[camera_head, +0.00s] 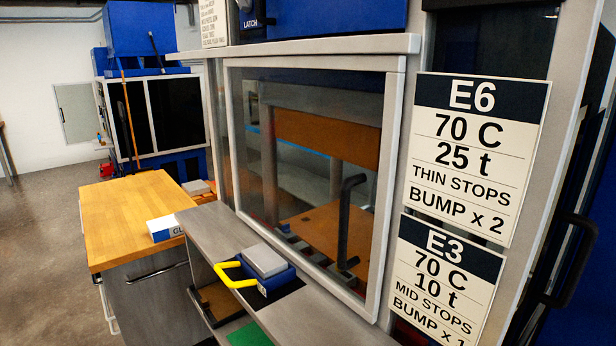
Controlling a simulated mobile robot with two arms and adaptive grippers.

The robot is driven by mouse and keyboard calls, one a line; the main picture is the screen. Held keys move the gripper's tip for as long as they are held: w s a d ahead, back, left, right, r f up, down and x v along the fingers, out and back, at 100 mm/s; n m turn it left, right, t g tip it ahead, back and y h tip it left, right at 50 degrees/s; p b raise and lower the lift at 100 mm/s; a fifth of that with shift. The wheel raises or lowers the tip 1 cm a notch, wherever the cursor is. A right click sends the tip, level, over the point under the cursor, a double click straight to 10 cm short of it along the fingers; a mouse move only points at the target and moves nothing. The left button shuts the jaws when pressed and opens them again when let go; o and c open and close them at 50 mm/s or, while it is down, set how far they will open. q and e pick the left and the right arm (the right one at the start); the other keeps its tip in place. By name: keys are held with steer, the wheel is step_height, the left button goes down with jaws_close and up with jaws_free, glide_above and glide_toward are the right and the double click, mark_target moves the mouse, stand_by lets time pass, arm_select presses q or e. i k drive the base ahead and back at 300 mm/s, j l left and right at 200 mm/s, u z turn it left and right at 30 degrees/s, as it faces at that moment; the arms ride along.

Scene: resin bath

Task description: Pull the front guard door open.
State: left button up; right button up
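The front guard door is a clear pane in a light grey frame (388,190) on the press front, and it looks shut. A black upright bar handle (345,225) stands on the right part of the pane. Through the pane I see an orange-brown block and an orange-brown plate inside the press. Neither of my grippers is in view, and nothing touches the handle.
A grey shelf (215,225) juts out below the door. On it sits a blue tool with a yellow handle (235,275) and a grey block. A wood-topped cabinet (125,210) stands left. Signs E6 (478,150) and E3 (445,285) are on the right post.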

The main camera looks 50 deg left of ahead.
mark_target(395, 65)
steer(key=u, duration=1.8)
